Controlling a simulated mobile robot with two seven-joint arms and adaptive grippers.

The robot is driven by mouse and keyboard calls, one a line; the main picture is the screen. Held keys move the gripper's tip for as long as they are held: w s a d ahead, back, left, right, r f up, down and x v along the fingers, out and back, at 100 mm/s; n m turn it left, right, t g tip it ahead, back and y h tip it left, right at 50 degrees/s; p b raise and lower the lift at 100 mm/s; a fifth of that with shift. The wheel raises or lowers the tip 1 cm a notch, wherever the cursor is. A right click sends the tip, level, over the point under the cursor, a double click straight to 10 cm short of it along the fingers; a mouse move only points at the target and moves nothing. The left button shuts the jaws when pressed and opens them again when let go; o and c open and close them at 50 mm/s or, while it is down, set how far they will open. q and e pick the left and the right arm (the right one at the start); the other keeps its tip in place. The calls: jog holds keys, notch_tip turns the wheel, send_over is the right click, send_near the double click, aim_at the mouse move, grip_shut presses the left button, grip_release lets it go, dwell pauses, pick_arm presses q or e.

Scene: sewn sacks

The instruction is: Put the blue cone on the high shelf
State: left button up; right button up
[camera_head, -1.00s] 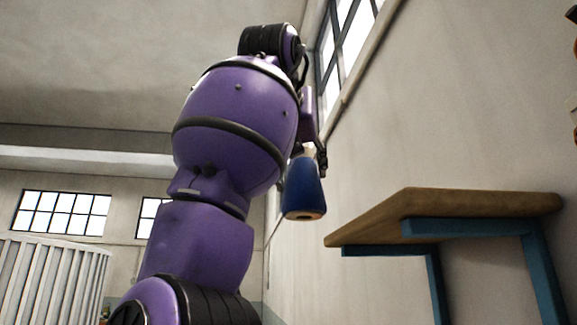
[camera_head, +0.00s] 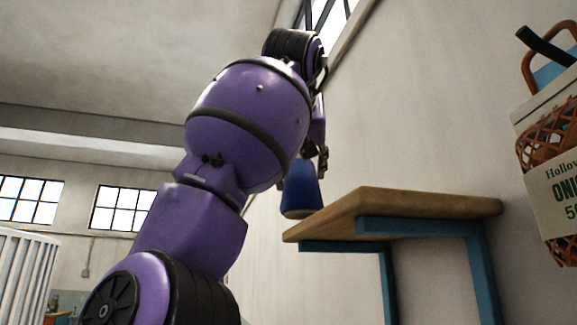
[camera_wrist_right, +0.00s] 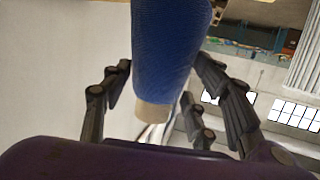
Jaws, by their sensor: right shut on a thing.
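The blue cone (camera_head: 300,190) hangs in my right gripper (camera_head: 318,160), with its wide end down. In the head view it is just left of and beside the near left end of the high shelf (camera_head: 400,203), its base close to the height of the shelf top. In the right wrist view the cone (camera_wrist_right: 168,50) is between the fingers of my right gripper (camera_wrist_right: 165,85), which are shut on it; its tan narrow tip points toward the palm. My arm hides part of the gripper in the head view. My left gripper is not in view.
The wooden shelf stands on blue brackets against the pale wall. An orange mesh sack (camera_head: 548,150) with an onion label hangs at the right. A white slatted panel (camera_head: 22,275) stands at the lower left. The shelf top's surface is not visible from below.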

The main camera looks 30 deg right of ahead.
jog(key=shift+s+d+f, duration=0.1)
jog(key=shift+s+d, duration=0.1)
jog(key=shift+d, duration=0.65)
jog(key=shift+s+d+f, duration=0.1)
jog(key=shift+s+d, duration=0.15)
jog(key=shift+d, duration=0.6)
jog(key=shift+s+d+f, duration=0.1)
jog(key=shift+s+d, duration=0.1)
jog(key=shift+d, duration=0.65)
jog(key=shift+f, duration=0.4)
jog(key=o, duration=1.4)
jog(key=shift+c, duration=0.2)
jog(key=shift+f, duration=0.1)
jog(key=v, duration=1.2)
